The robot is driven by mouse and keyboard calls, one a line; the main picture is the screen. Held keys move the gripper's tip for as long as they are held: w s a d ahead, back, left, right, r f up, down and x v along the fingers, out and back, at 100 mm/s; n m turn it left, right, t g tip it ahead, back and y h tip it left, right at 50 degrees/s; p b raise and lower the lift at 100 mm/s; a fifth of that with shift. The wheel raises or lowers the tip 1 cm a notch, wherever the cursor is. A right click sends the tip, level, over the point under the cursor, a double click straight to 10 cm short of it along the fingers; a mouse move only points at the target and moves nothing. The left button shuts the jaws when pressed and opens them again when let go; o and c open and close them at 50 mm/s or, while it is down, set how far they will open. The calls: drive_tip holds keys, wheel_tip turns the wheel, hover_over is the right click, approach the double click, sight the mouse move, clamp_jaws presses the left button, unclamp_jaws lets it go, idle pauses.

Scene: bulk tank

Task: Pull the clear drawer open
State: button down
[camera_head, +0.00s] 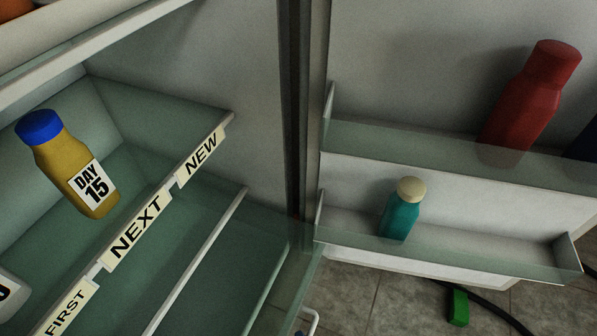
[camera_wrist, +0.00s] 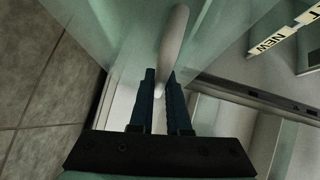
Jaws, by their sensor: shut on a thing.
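The clear drawer (camera_wrist: 110,30) shows as a see-through greenish panel in the wrist view. Its white bar handle (camera_wrist: 176,35) runs down between the dark fingers of my gripper (camera_wrist: 161,78). The gripper is shut on this handle, with one finger on each side of it. In the head view, a clear panel (camera_head: 297,283) that looks like the drawer's front stands at the bottom centre, below the shelves. A small piece of white handle (camera_head: 311,320) shows beside it. My gripper is not seen in the head view. I cannot tell how far out the drawer stands.
A shelf labelled FIRST, NEXT and NEW (camera_head: 201,157) holds a yellow bottle with a blue cap (camera_head: 68,165). The open door at right has racks with a red bottle (camera_head: 530,100) and a teal bottle (camera_head: 402,215). A green block (camera_head: 458,307) lies on the tiled floor (camera_wrist: 35,110).

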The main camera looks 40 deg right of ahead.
drive_tip(key=shift+a, duration=0.1)
drive_tip(key=c, duration=1.2)
unclamp_jaws()
drive_tip(key=shift+o, duration=0.2)
drive_tip(key=p+v, duration=0.4)
drive_tip(key=v, duration=0.9)
drive_tip(key=shift+p, duration=0.4)
